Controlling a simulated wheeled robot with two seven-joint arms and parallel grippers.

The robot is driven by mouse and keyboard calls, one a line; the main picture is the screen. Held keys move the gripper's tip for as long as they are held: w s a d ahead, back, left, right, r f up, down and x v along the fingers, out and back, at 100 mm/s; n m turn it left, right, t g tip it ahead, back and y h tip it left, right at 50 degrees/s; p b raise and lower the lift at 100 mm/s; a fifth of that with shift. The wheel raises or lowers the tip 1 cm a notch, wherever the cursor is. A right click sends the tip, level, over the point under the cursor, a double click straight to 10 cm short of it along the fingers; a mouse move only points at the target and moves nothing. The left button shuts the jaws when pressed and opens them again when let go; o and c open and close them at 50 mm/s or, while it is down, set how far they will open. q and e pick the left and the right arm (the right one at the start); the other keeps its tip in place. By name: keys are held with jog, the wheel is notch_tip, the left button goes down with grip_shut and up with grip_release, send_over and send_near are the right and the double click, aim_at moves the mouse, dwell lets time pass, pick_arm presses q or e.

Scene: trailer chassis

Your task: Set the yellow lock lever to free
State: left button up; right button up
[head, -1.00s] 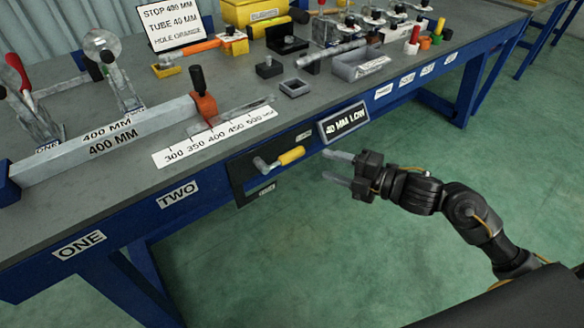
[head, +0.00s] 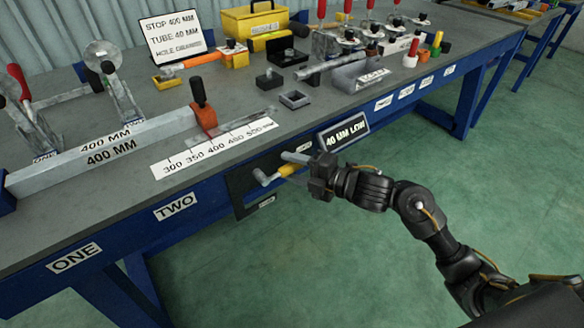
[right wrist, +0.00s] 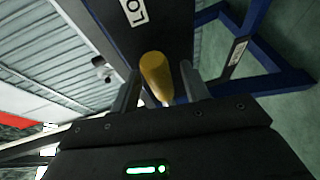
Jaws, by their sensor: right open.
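The yellow lock lever (head: 287,169) is on a dark panel (head: 240,184) on the bench's front, its yellow grip pointing right from a metal arm. My right gripper (head: 291,162) is open at the grip. In the right wrist view the yellow grip (right wrist: 155,72) lies between the two open fingers, with a visible gap to each side; contact is not seen. The panel's small labels are too small to read in the head view; one wrist-view label (right wrist: 133,10) shows "LO", partly cut off. My left gripper is not in view.
A "40 MM LOW" sign (head: 343,136) stands out just above and right of my right gripper. The blue bench edge (head: 215,193) runs behind the lever. A white scale (head: 214,148) and a clamped bar (head: 105,152) lie on top. Green floor below right is clear.

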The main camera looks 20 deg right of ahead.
jog(key=shift+w+a, duration=0.2)
grip_shut()
dwell(0.3)
jog(key=shift+f, duration=0.1)
